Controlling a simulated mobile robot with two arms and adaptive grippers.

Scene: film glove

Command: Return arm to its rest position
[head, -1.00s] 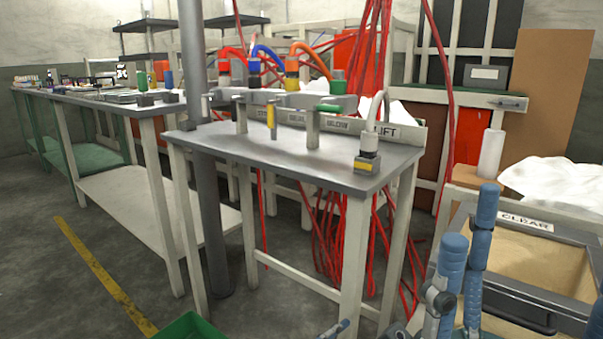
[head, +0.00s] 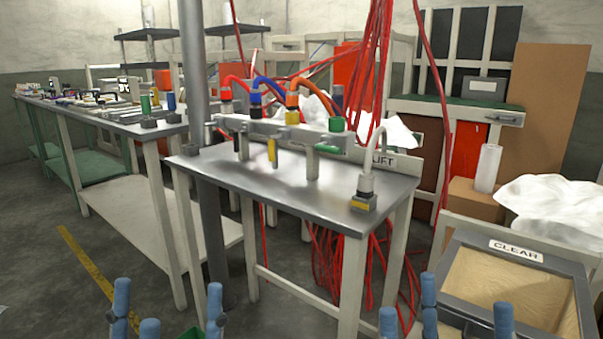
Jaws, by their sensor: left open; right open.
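My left gripper (head: 168,310) shows at the bottom left of the head view as several blue fingertips standing apart, open and empty. My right gripper (head: 458,312) shows at the bottom right as several blue fingertips, also spread open and empty. It is in front of the tray marked CLEAR (head: 516,250). Both grippers are upright at the lower edge of the view. Their palms and most of both arms are cut off by the frame.
A grey-topped table (head: 300,190) with a rack of coloured hose connectors (head: 285,130) stands ahead. A yellow-based connector (head: 364,190) stands on its right side. Red cables (head: 335,265) hang below. A long bench (head: 110,115) runs left.

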